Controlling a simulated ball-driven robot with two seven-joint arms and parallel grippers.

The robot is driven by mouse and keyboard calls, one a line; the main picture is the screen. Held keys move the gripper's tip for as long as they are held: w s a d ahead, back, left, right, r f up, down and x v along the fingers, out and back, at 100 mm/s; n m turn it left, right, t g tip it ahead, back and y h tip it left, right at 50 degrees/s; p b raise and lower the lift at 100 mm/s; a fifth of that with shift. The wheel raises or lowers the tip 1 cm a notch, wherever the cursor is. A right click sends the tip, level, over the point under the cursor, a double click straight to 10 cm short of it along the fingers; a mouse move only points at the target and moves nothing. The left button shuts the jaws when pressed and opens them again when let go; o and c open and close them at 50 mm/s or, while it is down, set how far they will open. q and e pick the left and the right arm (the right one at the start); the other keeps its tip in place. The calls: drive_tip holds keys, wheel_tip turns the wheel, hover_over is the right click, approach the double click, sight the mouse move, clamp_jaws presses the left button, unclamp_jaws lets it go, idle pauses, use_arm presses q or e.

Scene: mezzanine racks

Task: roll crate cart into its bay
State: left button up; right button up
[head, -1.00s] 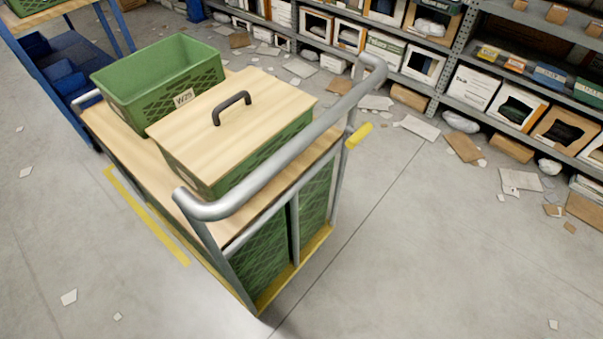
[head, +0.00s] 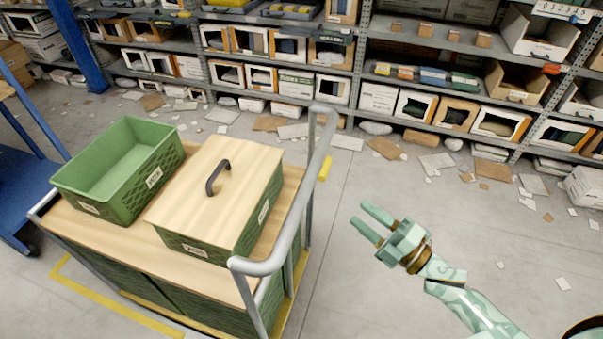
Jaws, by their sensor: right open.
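The crate cart (head: 72,225) stands at the left in the head view, with a wooden top and a grey tubular push handle (head: 301,195) on its right side. An open, empty green crate (head: 150,196) and a green crate with a wooden lid (head: 215,181) and dark grip sit on it. Yellow floor lines (head: 105,302) show at the cart's foot, partly hidden by it. My right gripper (head: 370,222) is open and empty, to the right of the handle and apart from it. My left gripper is not in view.
Grey racks (head: 358,70) with boxes and bins run along the back. Paper and cardboard scraps (head: 385,148) litter the floor before them. A blue frame (head: 22,180) stands at the far left. The floor (head: 365,290) right of the cart is largely clear.

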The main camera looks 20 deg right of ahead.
sight(311, 173)
drive_tip(key=x, duration=1.6)
drive_tip(key=shift+w+d+p, duration=0.1)
drive_tip(key=shift+d+p, duration=0.05)
drive_tip(key=shift+p, duration=0.25)
drive_tip(key=shift+c, duration=0.7)
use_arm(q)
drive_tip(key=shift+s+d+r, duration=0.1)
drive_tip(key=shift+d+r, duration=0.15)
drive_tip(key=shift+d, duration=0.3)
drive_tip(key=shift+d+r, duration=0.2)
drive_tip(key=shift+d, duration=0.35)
use_arm(e)
clamp_jaws()
